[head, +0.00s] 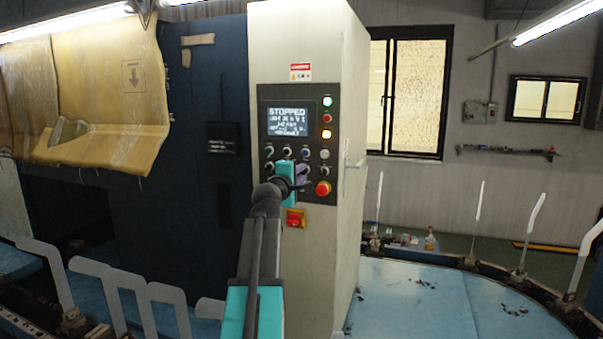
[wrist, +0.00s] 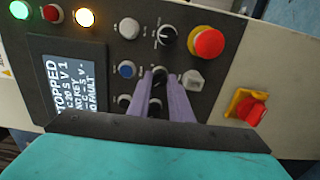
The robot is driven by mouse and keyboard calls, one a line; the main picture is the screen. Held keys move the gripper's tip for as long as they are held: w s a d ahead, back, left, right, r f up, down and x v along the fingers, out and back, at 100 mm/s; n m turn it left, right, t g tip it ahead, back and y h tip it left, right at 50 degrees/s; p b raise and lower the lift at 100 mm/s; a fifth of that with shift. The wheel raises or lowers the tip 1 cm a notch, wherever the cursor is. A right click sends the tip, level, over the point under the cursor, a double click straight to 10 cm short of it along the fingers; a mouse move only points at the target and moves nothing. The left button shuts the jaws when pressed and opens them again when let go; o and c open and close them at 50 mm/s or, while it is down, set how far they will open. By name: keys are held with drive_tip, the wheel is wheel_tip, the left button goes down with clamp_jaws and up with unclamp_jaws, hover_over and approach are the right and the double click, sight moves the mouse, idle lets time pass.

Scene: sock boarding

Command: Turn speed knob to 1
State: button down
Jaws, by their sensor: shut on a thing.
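The control panel (head: 326,150) is on the front of a pale cabinet, and its screen (head: 289,119) reads STOPPED. My gripper (head: 302,176) is at the lower part of the panel. In the wrist view its two purple fingers (wrist: 155,76) are shut on a small black knob (wrist: 157,88), one finger on each side. The fingers hide much of the knob, and its pointer and label are too small to read. Another black knob with a white mark (wrist: 167,36) is near the red emergency stop button (wrist: 208,43).
A blue button (wrist: 126,69) is to the left. A red and yellow switch (head: 295,218) is below the panel. A round blue table with upright boards (head: 535,220) stands at the right.

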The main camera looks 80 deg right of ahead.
drive_tip(key=shift+f, duration=0.25)
drive_tip(key=c, duration=1.8)
unclamp_jaws()
drive_tip(key=shift+o, duration=0.9)
drive_tip(key=shift+a+r, duration=0.1)
drive_tip(key=shift+r, duration=0.1)
drive_tip(key=w+a+b, duration=0.2)
drive_tip(key=a+b, duration=0.2)
drive_tip(key=a, duration=0.9)
drive_tip(key=shift+w+a, duration=0.25)
drive_tip(key=shift+w, duration=0.05)
